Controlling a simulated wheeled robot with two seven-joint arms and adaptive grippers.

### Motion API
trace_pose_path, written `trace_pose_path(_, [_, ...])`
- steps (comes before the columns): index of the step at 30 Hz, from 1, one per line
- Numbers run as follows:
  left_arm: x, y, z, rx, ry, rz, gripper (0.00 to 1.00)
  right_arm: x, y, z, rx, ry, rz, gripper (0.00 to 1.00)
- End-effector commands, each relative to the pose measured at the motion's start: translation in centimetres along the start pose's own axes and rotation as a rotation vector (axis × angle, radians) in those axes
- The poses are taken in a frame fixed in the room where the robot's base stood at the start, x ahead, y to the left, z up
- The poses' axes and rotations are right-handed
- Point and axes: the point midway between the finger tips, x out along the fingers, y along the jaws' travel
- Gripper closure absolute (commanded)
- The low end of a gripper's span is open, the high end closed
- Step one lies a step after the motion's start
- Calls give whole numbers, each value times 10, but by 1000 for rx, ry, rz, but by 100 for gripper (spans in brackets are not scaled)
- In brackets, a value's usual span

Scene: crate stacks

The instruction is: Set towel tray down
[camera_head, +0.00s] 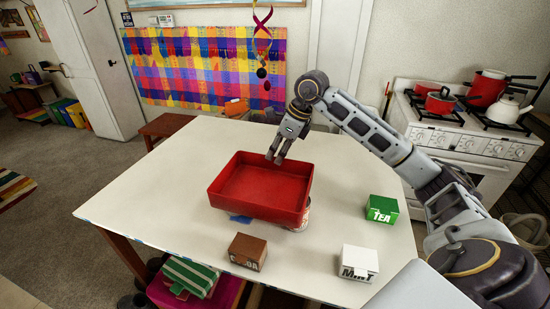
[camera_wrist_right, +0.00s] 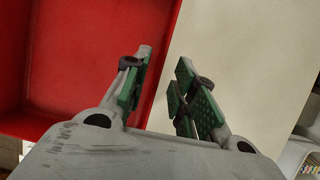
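The red tray (camera_head: 262,189) is a shallow, open, empty box near the middle of the white table (camera_head: 150,190). No towel shows in it. A pale rounded object (camera_head: 305,217) and a blue patch (camera_head: 240,218) show at its lower edge; what bears the tray is partly hidden. My right gripper (camera_head: 276,158) points down at the tray's back right rim. In the right wrist view its two green-padded fingers (camera_wrist_right: 162,80) stand apart, with the tray's rim (camera_wrist_right: 172,35) running past the gap. Contact cannot be told. My left gripper is not in view.
A brown box (camera_head: 247,251), a white mint box (camera_head: 358,263) and a green tea box (camera_head: 381,209) stand on the table's front and right parts. The table's left side is clear. A stove (camera_head: 470,140) with pots is behind on the right, a bench (camera_head: 165,127) behind the table.

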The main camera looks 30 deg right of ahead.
Motion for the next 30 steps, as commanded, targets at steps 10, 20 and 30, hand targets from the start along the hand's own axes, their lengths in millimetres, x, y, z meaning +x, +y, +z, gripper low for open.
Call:
trace_pose_path(10, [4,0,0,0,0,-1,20,-48,-1,0,0,-2,-3,73])
trace_pose_path(20, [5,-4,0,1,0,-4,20,-84,0,0,0,-2,-2,73])
trace_pose_path(30, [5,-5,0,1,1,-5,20,-96,0,0,0,-1,-1,73])
